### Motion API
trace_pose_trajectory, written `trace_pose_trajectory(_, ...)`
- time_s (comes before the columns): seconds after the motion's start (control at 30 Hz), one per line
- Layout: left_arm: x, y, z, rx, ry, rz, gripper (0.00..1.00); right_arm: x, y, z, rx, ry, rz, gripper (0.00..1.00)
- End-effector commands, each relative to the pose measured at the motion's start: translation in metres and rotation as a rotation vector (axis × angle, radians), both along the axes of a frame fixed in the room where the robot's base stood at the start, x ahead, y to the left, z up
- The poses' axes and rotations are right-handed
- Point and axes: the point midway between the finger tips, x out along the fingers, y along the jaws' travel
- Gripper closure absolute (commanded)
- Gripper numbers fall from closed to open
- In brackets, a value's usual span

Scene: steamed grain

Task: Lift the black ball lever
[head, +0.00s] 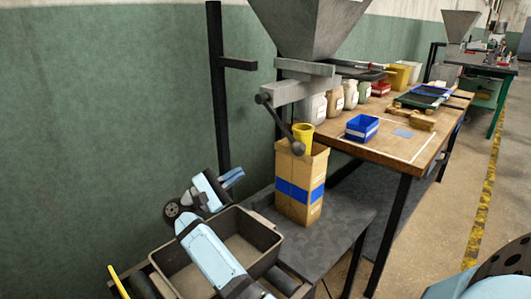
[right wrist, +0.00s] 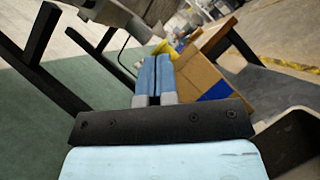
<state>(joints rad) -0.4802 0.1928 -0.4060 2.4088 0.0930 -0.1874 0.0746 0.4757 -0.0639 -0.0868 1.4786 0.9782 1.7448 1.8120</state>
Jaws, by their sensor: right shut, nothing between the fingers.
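The black ball lever (head: 280,124) hangs at a slant from the side of the grey hopper's outlet. Its dark ball (head: 298,148) is at the lower end, in front of a yellow spout (head: 303,130) above a tall cardboard box (head: 289,209). My right gripper (head: 238,173) is left of the box and lever, apart from both, its blue fingers pointing towards the box side. In the right wrist view the fingers (right wrist: 155,62) are closed together with nothing between them, and the box (right wrist: 196,76) shows beyond them. I cannot make out the ball there. My left gripper is out of view.
A grey bin (head: 270,238) stands on the low dark table (head: 345,222) below my right arm. A black post (head: 219,95) rises behind the gripper. The wooden table (head: 385,147) at right holds jars and a blue tray (head: 362,127).

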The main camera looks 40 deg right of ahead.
Motion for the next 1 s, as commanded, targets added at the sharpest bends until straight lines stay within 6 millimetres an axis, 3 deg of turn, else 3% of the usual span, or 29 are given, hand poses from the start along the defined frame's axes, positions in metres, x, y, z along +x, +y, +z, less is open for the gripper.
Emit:
trace_pose_trajectory(0.17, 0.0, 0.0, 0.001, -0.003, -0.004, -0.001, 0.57, -0.007, -0.02, 0.01, -0.002, -0.002, -0.002, 1.0)
trace_pose_trajectory(0.53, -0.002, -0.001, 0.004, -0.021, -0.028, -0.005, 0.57, -0.029, -0.087, 0.043, -0.004, -0.001, -0.001, 1.0)
trace_pose_trajectory(0.73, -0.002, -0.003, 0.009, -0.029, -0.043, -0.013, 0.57, -0.046, -0.091, 0.065, -0.002, -0.002, 0.001, 1.0)
trace_pose_trajectory(1.0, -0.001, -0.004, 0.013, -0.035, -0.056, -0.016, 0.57, -0.052, -0.093, 0.072, -0.001, 0.0, 0.0, 1.0)
